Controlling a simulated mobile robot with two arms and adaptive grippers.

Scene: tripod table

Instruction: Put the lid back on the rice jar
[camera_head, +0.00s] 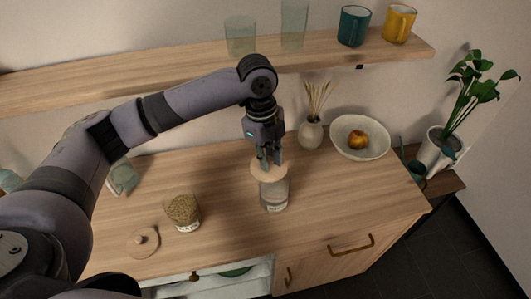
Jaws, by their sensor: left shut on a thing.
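My left gripper (268,157) points down and is shut on the knob of a pale wooden lid (258,171). The lid is at the mouth of a clear glass jar (275,192) with a small label; it covers the top, but I cannot tell whether it is fully seated. The jar's contents are hard to make out. A second glass jar (183,211), open and filled with brownish grains, stands to the left. Another round wooden lid with a knob (143,243) lies on the counter beside that jar. I cannot tell from the labels which jar is for rice. My right gripper is not in view.
Behind the jars on the wooden counter (228,190) stand a vase with dried stalks (311,132) and a white bowl (376,151) with a fruit. A shelf (200,63) with glasses and mugs runs above. An open drawer (257,281) is at the front. The counter's right part is clear.

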